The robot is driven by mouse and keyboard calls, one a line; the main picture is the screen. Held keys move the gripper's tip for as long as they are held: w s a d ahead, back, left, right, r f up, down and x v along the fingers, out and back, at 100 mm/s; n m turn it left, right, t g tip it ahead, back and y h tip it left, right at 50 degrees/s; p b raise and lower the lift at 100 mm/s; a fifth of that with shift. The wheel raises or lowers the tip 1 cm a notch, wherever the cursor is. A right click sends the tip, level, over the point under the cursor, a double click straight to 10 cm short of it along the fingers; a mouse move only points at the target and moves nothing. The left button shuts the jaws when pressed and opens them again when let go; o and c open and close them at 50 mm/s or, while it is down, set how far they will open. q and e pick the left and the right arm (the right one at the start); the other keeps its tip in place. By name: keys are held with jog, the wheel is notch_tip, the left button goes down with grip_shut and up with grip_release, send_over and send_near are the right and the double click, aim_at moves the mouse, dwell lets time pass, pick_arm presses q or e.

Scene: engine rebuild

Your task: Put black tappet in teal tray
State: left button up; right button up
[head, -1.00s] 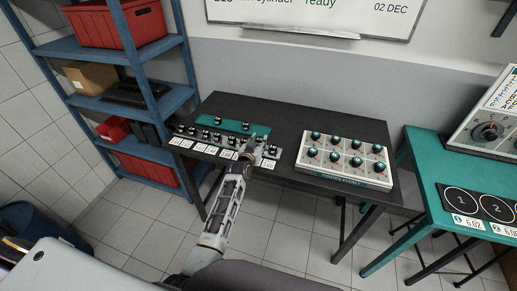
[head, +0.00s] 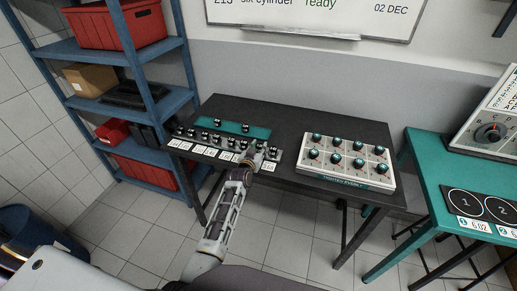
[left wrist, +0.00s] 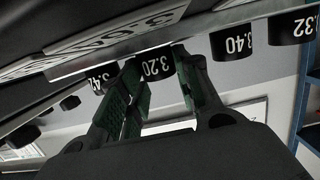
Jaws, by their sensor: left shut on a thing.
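Several black tappets stand in a row on a grey rack (head: 185,139) with white number labels along its front, at the left of the dark table. My left gripper (head: 257,151) is at the right end of the rack. In the left wrist view its fingers are shut on a black tappet (left wrist: 155,68) marked 3.20. Neighbouring tappets marked 3.40 (left wrist: 232,42) and 3.32 stand beside it. I cannot tell whether the held tappet is clear of the rack. My right gripper is not in view.
A white box (head: 347,165) with several teal-topped pieces stands on the right of the dark table. A teal table (head: 430,205) with numbered black pads is further right. Blue shelves (head: 110,100) with red bins stand at the left. The table between rack and box is clear.

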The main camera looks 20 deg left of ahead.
pick_arm(q)
jog(key=o, duration=1)
jog(key=shift+b, duration=0.35)
jog(key=s+r, duration=0.2)
jog(key=s, duration=1.1)
jog(key=shift+s+a+r+b, duration=0.25)
jog(key=shift+a+r+b, duration=0.05)
jog(key=shift+a+r, duration=0.1)
jog(key=shift+f, duration=0.1)
